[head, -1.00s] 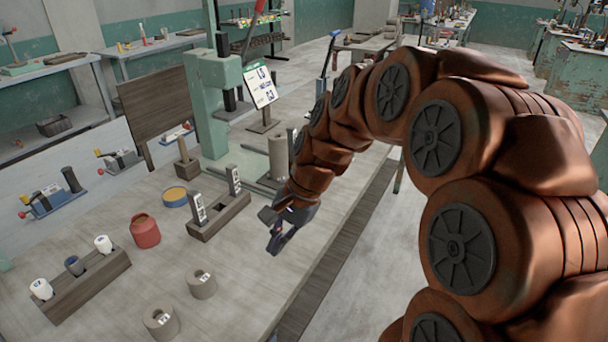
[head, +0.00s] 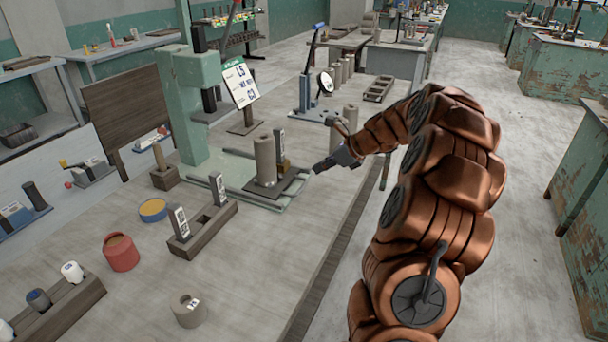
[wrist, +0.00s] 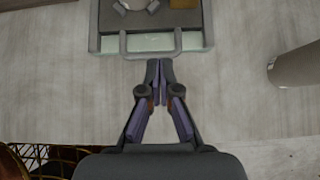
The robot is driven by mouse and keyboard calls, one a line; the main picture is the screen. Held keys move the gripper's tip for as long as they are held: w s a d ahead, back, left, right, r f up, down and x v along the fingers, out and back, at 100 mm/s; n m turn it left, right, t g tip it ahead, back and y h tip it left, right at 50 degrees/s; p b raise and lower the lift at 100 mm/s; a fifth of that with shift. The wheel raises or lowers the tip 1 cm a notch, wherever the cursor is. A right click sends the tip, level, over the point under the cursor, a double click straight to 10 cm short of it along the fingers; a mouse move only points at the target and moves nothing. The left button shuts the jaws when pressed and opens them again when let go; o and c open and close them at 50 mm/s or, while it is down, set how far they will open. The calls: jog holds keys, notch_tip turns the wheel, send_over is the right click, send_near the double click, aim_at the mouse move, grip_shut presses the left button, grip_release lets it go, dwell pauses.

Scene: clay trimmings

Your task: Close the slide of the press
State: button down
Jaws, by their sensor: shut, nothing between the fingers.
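The green press (head: 187,105) stands at the back left of the bench. Its slide (head: 292,186) is a dark grey plate drawn out on the green base, carrying a grey clay cylinder (head: 265,160) and a small brass-coloured block (head: 284,168). The slide's grey front bar (wrist: 150,54) shows at the top of the wrist view, over pale green base. My gripper (head: 316,170) is shut and empty, just in front of the slide. In the wrist view its fingertips (wrist: 160,64) are close below the bar; I cannot tell whether they touch it.
A grey cylinder (wrist: 297,66) stands right of my gripper in the wrist view. A blue-handled lever tool (head: 308,90) is behind.

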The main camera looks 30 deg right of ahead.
aim_at(291, 183)
jog(key=x, duration=0.9)
jog(key=shift+w+a+f+p, duration=0.15)
jog(key=shift+w+p, duration=0.05)
jog(key=shift+p, duration=0.2)
